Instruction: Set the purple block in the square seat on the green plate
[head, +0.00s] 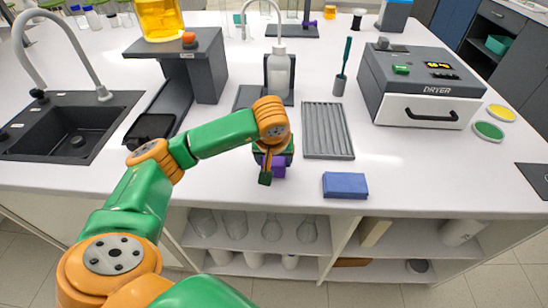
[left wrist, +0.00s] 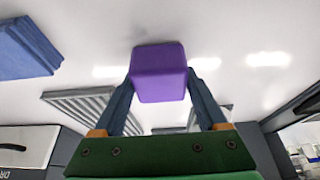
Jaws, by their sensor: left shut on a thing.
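The purple block (head: 279,167) is at the near edge area of the white bench, partly hidden by my left gripper (head: 271,172). In the left wrist view the purple block (left wrist: 158,72) sits between the two fingertips of my left gripper (left wrist: 160,85), which is shut on it. I cannot tell whether the block touches the bench or is just above it. The green plate (head: 489,130) is a round disc on the bench at the far right, beside the dryer. Its square seat is too small to make out. My right gripper is not in view.
A blue folded cloth-like stack (head: 345,185) and a grey ribbed tray (head: 327,131) lie right of the gripper. The dryer (head: 420,85) stands between them and the green plate. A yellow disc (head: 501,112) lies behind the plate. The bench front right is clear.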

